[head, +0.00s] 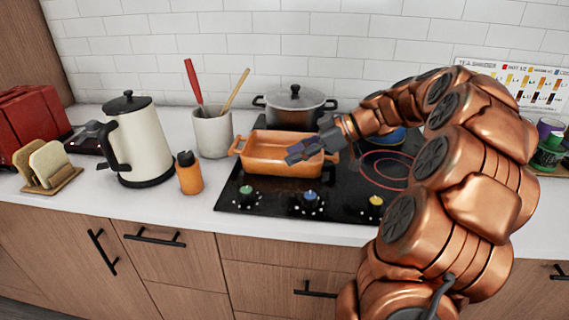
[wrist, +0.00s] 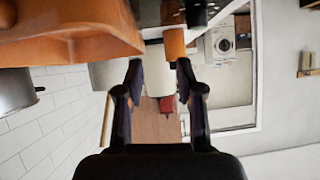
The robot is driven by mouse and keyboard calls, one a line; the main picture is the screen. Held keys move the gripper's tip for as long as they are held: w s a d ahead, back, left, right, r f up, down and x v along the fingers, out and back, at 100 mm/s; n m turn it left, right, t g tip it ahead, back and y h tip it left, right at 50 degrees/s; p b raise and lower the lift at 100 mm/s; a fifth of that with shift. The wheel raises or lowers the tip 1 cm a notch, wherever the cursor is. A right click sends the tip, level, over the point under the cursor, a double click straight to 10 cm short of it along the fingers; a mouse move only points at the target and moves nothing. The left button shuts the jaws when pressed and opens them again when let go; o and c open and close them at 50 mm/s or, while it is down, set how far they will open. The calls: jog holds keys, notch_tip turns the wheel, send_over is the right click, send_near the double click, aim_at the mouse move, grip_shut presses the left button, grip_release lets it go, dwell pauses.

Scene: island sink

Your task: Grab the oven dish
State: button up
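The orange oven dish (head: 268,158) sits upright on the black cooktop, with a small handle at each end. My gripper (head: 302,152) is at the right part of the dish and hides some of its rim and front wall. In the wrist view my gripper (wrist: 159,75) has its two fingers apart with nothing held between them. The oven dish (wrist: 70,35) fills the upper left of that view, beside the fingers. I cannot tell whether the gripper touches the dish.
A lidded pot (head: 295,108) stands behind the dish. A utensil crock (head: 212,133), an orange bottle (head: 190,175) and a white kettle (head: 140,140) stand to the left. Knobs (head: 310,198) line the front of the cooktop (head: 270,198). The counter's front strip is clear.

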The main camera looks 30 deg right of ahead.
jog(key=d, duration=0.3)
jog(key=shift+w+d+f+t, duration=0.1)
jog(key=shift+w+f+t, duration=0.05)
jog(key=shift+f+t, duration=0.15)
jog(key=shift+w, duration=0.1)
jog(key=shift+p+x, duration=0.75)
jog(key=shift+x, duration=2.9)
jog(key=shift+c, duration=0.3)
grip_shut()
